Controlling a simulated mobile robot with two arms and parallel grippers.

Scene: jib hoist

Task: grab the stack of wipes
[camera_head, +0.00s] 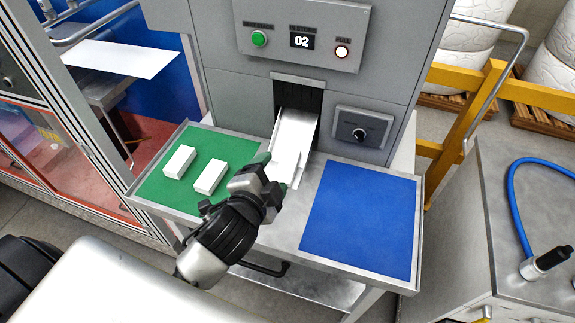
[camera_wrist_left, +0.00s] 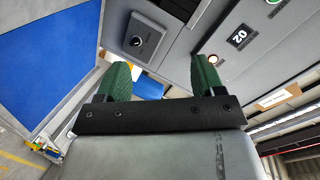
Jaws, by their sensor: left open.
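Two white blocks that look like stacks of wipes, one on the left (camera_head: 179,162) and one on the right (camera_head: 210,177), lie apart on the green mat (camera_head: 160,190). A bright white surface (camera_head: 292,140) fills the chute of the grey machine; I cannot tell whether a stack lies on it. My left gripper (camera_head: 272,171) is at the chute's lower end, right of the blocks. In the left wrist view its two green-padded fingers (camera_wrist_left: 160,82) are spread apart with no stack clearly between them. My right gripper is not in view.
A blue mat (camera_head: 362,218) lies bare on the right of the metal table. The grey machine (camera_head: 225,85) stands behind, with a green button, a "02" display, a lit lamp and a knob panel (camera_head: 360,132). A yellow rail (camera_head: 470,120) is at right.

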